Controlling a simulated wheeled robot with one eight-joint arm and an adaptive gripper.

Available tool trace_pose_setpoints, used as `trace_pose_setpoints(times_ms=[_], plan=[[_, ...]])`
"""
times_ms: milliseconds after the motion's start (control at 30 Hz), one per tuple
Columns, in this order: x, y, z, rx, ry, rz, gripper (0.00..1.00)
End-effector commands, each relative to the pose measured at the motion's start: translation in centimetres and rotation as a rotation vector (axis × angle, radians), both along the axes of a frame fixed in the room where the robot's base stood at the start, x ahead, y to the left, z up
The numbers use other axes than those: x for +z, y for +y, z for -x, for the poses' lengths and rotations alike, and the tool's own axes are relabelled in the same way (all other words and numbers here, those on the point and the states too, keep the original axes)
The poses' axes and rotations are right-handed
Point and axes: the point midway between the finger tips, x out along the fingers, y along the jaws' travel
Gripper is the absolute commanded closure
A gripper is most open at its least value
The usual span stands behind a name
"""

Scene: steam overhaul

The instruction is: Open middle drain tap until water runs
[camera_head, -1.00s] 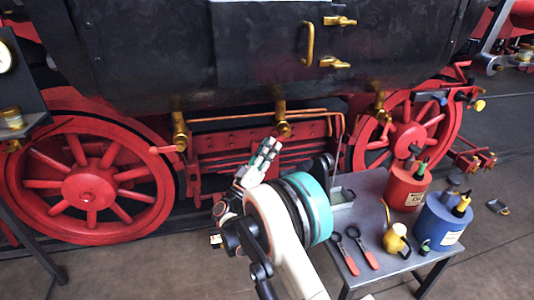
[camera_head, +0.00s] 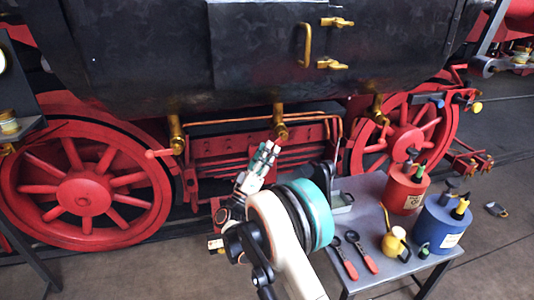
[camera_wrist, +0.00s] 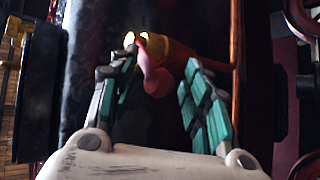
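The middle drain tap (camera_head: 280,118) is a brass fitting hanging under the black tank, above the red frame. My gripper (camera_head: 268,147) is just below it. In the wrist view the tap's brass body (camera_wrist: 178,52) and its pinkish-red handle (camera_wrist: 155,78) show. My gripper (camera_wrist: 160,64) is open there, with one teal-padded finger on each side of the handle. The handle is between the fingertips, with a dark gap at either side. In the head view my fingers partly cover the tap's lower part.
Another brass tap (camera_head: 176,135) with a red handle hangs to the left, and one (camera_head: 378,108) to the right. A copper pipe (camera_head: 225,119) runs between them. A grey table (camera_head: 375,196) at the right carries a red can (camera_head: 404,190), a blue can (camera_head: 440,225) and red-handled tools (camera_head: 345,262).

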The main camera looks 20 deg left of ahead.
Motion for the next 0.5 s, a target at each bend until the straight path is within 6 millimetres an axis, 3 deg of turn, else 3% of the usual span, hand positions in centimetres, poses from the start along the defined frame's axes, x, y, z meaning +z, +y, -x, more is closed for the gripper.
trace_pose_setpoints(times_ms=[267,500], plan=[[-0.7,0.4,0.9,0.001,0.000,-0.001,0.56],[-3.5,1.6,4.3,0.002,-0.001,-0.001,0.56]])
